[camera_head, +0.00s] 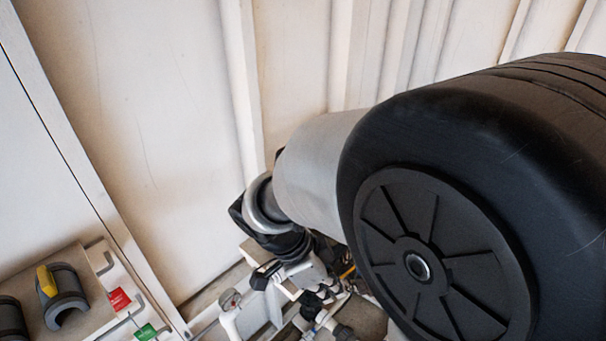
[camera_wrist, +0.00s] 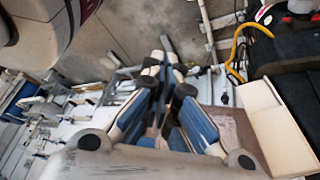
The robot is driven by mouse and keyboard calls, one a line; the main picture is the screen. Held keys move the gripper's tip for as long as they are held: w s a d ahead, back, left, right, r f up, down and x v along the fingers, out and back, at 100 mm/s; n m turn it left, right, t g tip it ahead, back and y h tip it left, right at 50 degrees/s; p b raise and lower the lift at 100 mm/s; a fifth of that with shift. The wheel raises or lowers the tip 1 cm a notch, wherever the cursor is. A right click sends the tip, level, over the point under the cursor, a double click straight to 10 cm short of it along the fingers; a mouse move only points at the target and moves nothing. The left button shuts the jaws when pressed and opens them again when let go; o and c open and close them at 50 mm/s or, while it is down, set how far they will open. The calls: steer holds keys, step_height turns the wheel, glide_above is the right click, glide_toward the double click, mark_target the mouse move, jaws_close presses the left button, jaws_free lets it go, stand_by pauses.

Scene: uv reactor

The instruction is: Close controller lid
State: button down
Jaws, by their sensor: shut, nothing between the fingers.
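My gripper (camera_wrist: 163,72) shows in the wrist view with its blue-and-grey fingers together, shut and empty. A pale cream panel (camera_wrist: 278,130) stands at the right of the fingers, beside a brownish surface with a faint label (camera_wrist: 222,125). It may be the controller lid, but I cannot tell for sure. The fingers appear apart from the panel. In the head view the gripper is not clearly visible, and no controller lid can be made out there.
In the wrist view a yellow hose (camera_wrist: 236,50) curves at the upper right beside dark equipment. In the head view a pressure gauge (camera_head: 230,300) and pipework sit low at centre. A yellow-marked grey clamp (camera_head: 60,292) and red tag (camera_head: 119,299) are at lower left. A pale ribbed wall (camera_head: 150,110) stands behind.

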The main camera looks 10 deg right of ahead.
steer(key=shift+s+d+r, duration=0.15)
steer(key=shift+d+r, duration=0.05)
steer(key=shift+d, duration=0.8)
